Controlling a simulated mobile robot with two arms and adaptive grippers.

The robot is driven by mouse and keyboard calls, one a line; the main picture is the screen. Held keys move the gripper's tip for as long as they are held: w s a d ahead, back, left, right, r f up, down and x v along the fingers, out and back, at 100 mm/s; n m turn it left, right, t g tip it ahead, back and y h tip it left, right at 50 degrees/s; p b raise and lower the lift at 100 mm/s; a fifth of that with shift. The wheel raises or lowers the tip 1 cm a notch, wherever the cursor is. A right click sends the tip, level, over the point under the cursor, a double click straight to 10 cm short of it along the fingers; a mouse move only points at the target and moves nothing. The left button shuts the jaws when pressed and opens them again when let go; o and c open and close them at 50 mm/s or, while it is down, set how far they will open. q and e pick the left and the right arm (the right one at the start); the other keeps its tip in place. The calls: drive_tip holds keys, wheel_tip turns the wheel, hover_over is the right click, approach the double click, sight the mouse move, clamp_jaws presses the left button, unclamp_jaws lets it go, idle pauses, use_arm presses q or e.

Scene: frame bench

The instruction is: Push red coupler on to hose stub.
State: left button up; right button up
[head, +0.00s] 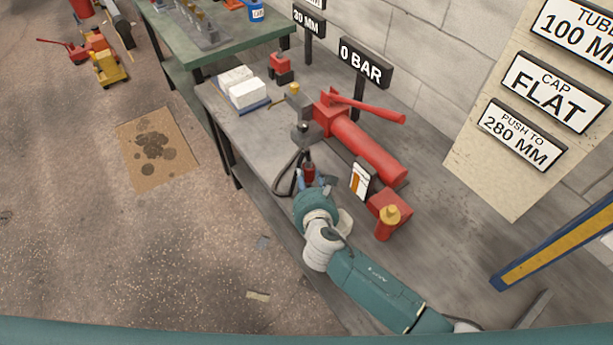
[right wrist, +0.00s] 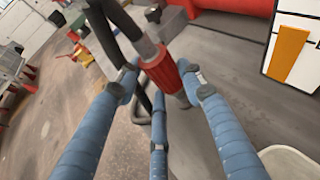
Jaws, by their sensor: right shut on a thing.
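The red coupler (head: 309,171) is upright above the bench front edge in the head view, at the tip of my right arm. In the right wrist view the coupler (right wrist: 164,74) is ribbed, with a grey metal end (right wrist: 148,47) leading to a black hose (right wrist: 120,18). My right gripper (right wrist: 160,80) has blue fingers on both sides of the coupler and one below; it is shut on it. In the head view my right gripper (head: 311,184) is partly hidden by its wrist. The black hose (head: 285,181) loops down beside it. I cannot tell how far coupler and stub are engaged. My left gripper is not in view.
A red hand pump (head: 365,148) lies on the grey bench (head: 240,128) behind the gripper. A white and orange card (head: 361,180) and a red cylinder with a yellow top (head: 387,219) stand close right. White boxes (head: 246,93) are at the left. The floor before the bench is open.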

drive_tip(key=shift+r+p, duration=0.1)
drive_tip(key=shift+p, duration=0.45)
idle(0.8)
drive_tip(key=shift+f+b, duration=1.2)
drive_tip(key=shift+f, duration=0.5)
drive_tip(key=shift+r+p, duration=1.2)
drive_tip(key=shift+p, duration=0.2)
drive_tip(key=shift+p, duration=0.55)
idle(1.0)
drive_tip(key=shift+f+b, duration=0.95)
drive_tip(key=shift+f, duration=0.3)
drive_tip(key=o, duration=1.4)
drive_tip(key=shift+c, duration=0.2)
drive_tip(key=shift+s, duration=0.1)
